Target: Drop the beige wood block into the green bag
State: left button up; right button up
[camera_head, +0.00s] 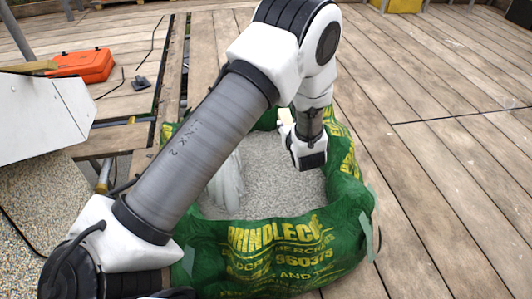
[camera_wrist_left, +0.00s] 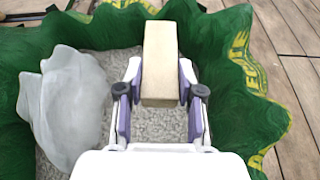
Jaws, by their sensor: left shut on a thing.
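The green bag (camera_head: 345,200) stands open on the deck, with yellow lettering on its side and grey gravel inside. Its green wall also shows in the left wrist view (camera_wrist_left: 232,85). My left gripper (camera_wrist_left: 160,92) is shut on the beige wood block (camera_wrist_left: 160,55), one finger on each side of it. The block is over the gravel inside the bag's opening; its height above the gravel is hard to tell. In the head view my left arm reaches across the bag, and only a small pale part of the block (camera_head: 285,117) shows beside the wrist. My right gripper is out of view.
A pale grey crumpled piece (camera_wrist_left: 65,105) lies in the bag to the left of the gripper. An orange case (camera_head: 83,65) sits on the deck at the upper left, near a white panel (camera_head: 45,120). The wooden deck (camera_head: 440,150) on the right is clear.

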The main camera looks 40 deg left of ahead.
pick_arm(q)
notch_tip(320, 180, down, 6)
jog(key=b, duration=0.3)
jog(key=shift+r, duration=0.15)
jog(key=o, duration=1.2)
jog(key=v, duration=0.7)
jog(key=shift+s+d+r, duration=0.1)
jog(key=shift+s+r, duration=0.05)
jog(key=shift+s, duration=0.05)
